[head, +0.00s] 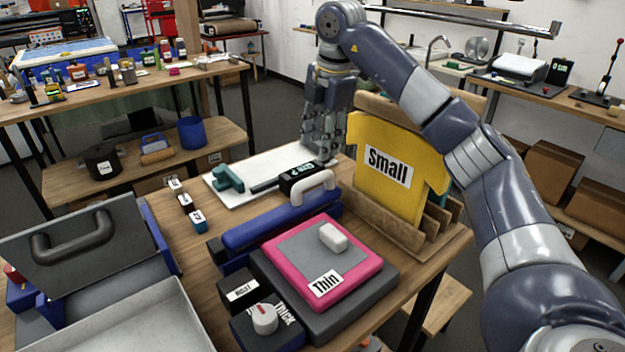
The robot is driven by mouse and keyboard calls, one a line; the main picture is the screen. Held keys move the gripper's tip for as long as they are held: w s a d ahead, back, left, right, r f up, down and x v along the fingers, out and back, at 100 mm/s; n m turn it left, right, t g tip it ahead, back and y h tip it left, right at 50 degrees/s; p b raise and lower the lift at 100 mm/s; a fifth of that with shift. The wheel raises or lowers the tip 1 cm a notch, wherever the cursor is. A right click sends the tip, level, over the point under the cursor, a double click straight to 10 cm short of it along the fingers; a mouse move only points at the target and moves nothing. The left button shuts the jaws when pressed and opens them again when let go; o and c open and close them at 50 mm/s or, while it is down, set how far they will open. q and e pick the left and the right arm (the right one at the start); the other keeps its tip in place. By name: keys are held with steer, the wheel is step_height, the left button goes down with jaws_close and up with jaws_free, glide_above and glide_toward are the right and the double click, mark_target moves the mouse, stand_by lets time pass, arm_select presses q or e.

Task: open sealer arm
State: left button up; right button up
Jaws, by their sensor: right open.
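The sealer arm is probably the long blue bar (275,224) with a white loop handle (318,184) at its right end. It lies low along the back of the dark base (385,275), behind the pink-framed pad (368,262) labelled "Thin". My right gripper (322,150) points down with open fingers, beyond the handle and apart from it in the picture. Its fingertips are close to a black labelled block (300,178) on the white board (235,203). Whether they touch the block is unclear. My left gripper is not in view.
A yellow "Small" shirt shape (385,165) stands in a wooden rack right of the gripper. A dark press lid with a black handle (75,240) is at left. A knob box (265,325) and small labelled blocks (186,203) also stand on the table. Bare wood shows at centre left.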

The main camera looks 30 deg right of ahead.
mark_target(314, 176)
steer(key=f, duration=0.3)
steer(key=w+f+p, duration=0.1)
steer(key=f, duration=0.6)
steer(key=shift+w, duration=0.4)
steer(key=shift+a+r, duration=0.1)
jaws_close()
